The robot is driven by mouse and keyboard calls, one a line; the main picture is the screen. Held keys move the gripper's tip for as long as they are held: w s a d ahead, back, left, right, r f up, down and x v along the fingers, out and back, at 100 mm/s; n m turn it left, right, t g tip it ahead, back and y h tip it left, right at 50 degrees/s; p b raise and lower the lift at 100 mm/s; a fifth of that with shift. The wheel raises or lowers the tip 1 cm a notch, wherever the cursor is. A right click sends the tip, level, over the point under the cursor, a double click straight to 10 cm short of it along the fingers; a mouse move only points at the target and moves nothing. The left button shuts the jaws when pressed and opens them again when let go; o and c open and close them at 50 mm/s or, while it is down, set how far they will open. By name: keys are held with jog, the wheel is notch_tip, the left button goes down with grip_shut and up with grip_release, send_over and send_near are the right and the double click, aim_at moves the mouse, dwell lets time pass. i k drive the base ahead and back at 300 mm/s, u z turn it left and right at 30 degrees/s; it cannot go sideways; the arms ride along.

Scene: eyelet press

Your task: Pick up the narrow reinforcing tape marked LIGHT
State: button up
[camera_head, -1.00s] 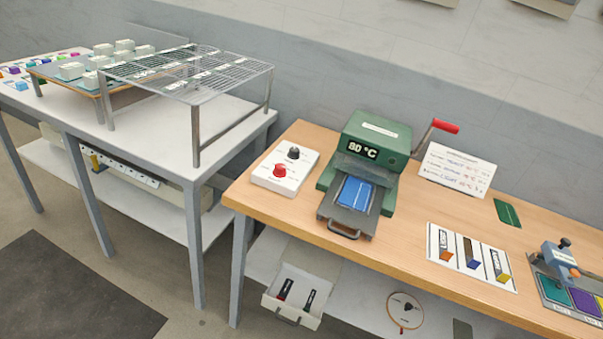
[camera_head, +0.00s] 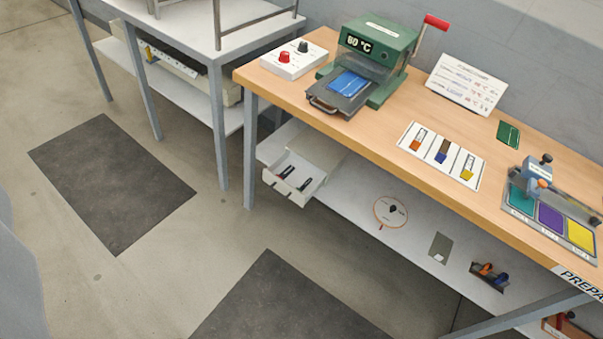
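A white card (camera_head: 428,146) lies on the wooden bench, right of the green press. It bears three narrow strips side by side: one with an orange end (camera_head: 415,145), one brown with a blue end (camera_head: 440,157), and one with a yellow end (camera_head: 467,174). The lettering on the strips is too small to read, so I cannot tell which is marked LIGHT. A propped sign (camera_head: 467,85) behind the card has handwritten lines, one in which LIGHT seems to appear. My gripper is not in view.
The green press (camera_head: 378,42) reads what looks like 60 or 80 °C, with a blue piece on its tray (camera_head: 340,95). A control box (camera_head: 294,62) is left of it. A coloured-pad fixture (camera_head: 555,215) stands right. Dark floor mats (camera_head: 110,180) lie in front; the floor is open.

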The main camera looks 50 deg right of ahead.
aim_at(303, 187)
jog(key=z, duration=0.3)
jog(key=k, duration=0.1)
jog(key=z, duration=0.8)
jog(key=i, duration=1)
jog(key=z, duration=1.5)
jog(key=k, duration=1.3)
jog(key=u, duration=0.5)
